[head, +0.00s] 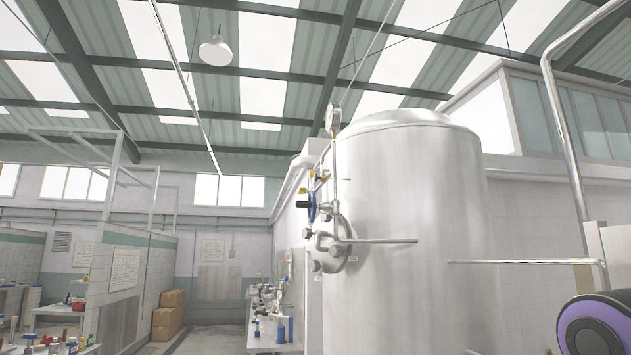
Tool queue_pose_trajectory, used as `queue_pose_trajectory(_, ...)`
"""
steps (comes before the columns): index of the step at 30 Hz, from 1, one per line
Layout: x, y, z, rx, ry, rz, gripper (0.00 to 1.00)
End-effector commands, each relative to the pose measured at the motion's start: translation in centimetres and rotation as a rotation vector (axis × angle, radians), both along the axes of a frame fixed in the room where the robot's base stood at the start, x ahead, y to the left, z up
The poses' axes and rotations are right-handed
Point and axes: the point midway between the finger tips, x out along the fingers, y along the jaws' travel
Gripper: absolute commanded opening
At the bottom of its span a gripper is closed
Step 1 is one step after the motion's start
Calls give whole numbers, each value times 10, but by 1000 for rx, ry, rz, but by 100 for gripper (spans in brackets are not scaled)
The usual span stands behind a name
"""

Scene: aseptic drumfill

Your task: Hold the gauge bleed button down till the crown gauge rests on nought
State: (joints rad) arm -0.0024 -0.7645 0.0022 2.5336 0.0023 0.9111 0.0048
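A tall, pale steel tank (410,240) with a domed top stands right of centre. A round gauge (333,118) sits at the top of a thin upright pipe on the tank's left side, level with the crown. Its face is turned nearly edge-on, so I cannot read the needle. I cannot make out the bleed button from here. My gripper is not in view.
A bench (275,337) with bottles stands to the left, beside an open aisle (205,340).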

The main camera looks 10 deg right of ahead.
Motion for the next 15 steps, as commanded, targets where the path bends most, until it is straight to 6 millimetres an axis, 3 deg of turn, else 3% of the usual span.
queue_pose_trajectory(9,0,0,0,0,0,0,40)
queue_pose_trajectory(14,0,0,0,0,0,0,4)
queue_pose_trajectory(15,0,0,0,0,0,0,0)
